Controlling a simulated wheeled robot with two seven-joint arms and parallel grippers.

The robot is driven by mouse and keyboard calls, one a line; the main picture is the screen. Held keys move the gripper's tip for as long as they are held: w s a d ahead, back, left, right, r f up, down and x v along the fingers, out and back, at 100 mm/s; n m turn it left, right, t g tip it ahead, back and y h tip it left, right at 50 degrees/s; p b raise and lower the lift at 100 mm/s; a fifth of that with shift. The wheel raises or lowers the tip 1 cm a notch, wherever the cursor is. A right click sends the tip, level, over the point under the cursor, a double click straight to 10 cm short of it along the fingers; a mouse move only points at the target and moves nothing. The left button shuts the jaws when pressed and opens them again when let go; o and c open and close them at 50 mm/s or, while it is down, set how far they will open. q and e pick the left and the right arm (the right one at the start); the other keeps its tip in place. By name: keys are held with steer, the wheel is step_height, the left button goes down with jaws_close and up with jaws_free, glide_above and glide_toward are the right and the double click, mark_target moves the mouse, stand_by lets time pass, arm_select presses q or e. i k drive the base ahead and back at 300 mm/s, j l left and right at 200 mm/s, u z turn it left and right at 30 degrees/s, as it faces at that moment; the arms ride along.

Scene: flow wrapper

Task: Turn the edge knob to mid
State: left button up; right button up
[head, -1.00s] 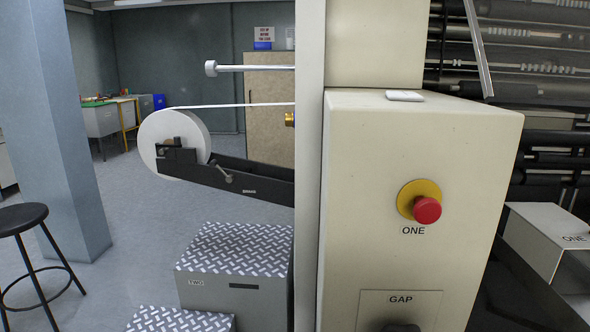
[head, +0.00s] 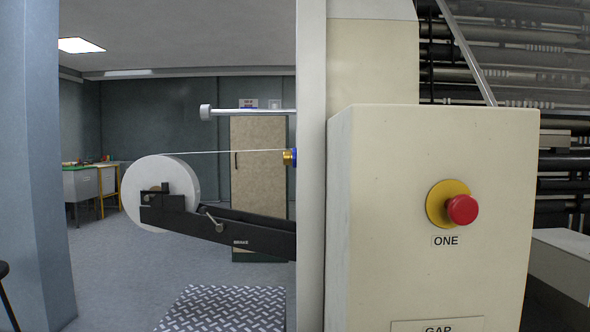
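No knob labelled edge shows in the head view. A cream machine cabinet (head: 385,200) fills the right half. A small brass and blue fitting (head: 289,157) shows at the left edge of the machine's upright. Neither of my grippers is in view.
A white film roll (head: 145,200) sits on a black arm (head: 250,233) labelled BRAKE, left of the upright. A diamond-plate step (head: 225,310) stands below it. Dark rollers (head: 565,160) lie at the right. Floor at the left is mostly open; a stool edge (head: 5,290) shows.

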mark_target(286, 154)
steer(key=i+j+z, duration=0.25)
steer(key=j, duration=0.4)
steer(key=i+j+z, duration=0.25)
steer(key=j, duration=0.5)
steer(key=i+j, duration=0.1)
steer(key=j, duration=0.3)
steer(key=i+j+z, duration=0.1)
steer(key=j, duration=0.35)
steer(key=i+j, duration=0.1)
steer(key=j, duration=0.3)
